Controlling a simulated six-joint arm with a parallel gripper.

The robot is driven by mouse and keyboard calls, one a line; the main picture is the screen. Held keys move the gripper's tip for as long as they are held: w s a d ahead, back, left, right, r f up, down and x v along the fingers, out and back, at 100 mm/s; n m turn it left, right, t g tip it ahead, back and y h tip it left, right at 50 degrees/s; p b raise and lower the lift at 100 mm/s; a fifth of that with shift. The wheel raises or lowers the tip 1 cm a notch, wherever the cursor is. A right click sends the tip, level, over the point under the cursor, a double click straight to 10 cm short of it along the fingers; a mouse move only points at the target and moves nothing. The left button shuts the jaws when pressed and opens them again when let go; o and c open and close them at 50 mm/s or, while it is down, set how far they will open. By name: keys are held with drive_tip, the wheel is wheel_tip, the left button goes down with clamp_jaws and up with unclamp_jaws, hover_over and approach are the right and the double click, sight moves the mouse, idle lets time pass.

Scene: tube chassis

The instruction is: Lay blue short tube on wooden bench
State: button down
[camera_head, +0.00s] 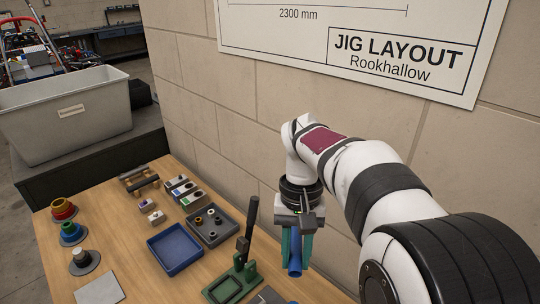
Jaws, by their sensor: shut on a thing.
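My gripper (296,247) is near the wall at the right of the bench. It is shut on a blue tube (295,262), which hangs upright between the teal fingers. The tube's upper part is hidden by the fingers and the gripper body. The wooden bench (130,235) lies below and to the left, with bare wood between the things on it. I cannot tell how far the tube's lower end is above the bench.
A green lever tool (240,277) with an upright black handle stands left of my gripper. A blue tray (175,248), a grey tray (212,222), small boxes and coloured round pieces on stands occupy the bench. A grey bin (65,118) stands beyond its far end. The wall is close behind.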

drive_tip(key=d+r+n, duration=0.1)
drive_tip(key=d+r, duration=0.3)
drive_tip(key=d, duration=0.1)
drive_tip(key=w+a+f+n+t+h, duration=0.1)
drive_tip(key=a+f+n+t, duration=0.1)
drive_tip(key=a+f+n, duration=0.6)
drive_tip(key=w+a+f+n+t+h, duration=0.15)
drive_tip(key=a+f+n, duration=0.35)
drive_tip(key=a+n, duration=0.7)
drive_tip(key=s+a+f+n, duration=0.2)
drive_tip(key=s+a+f, duration=0.1)
drive_tip(key=a, duration=0.3)
drive_tip(key=s+a+f+n+t, duration=0.1)
drive_tip(key=s+a+f+n, duration=0.1)
drive_tip(key=a, duration=0.4)
drive_tip(key=s+a+f+n+y, duration=0.1)
drive_tip(key=s+a+f+n, duration=0.1)
drive_tip(key=s+a+f, duration=0.2)
drive_tip(key=shift+a+f+n, duration=0.2)
drive_tip(key=shift+a+f, duration=0.3)
drive_tip(key=shift+a, duration=0.2)
drive_tip(key=shift+a+f+n, duration=0.2)
drive_tip(key=shift+a+f, duration=0.3)
drive_tip(key=shift+a, duration=0.2)
wheel_tip(320, 180, down, 4)
drive_tip(key=shift+r, duration=0.1)
drive_tip(key=shift+f, duration=0.5)
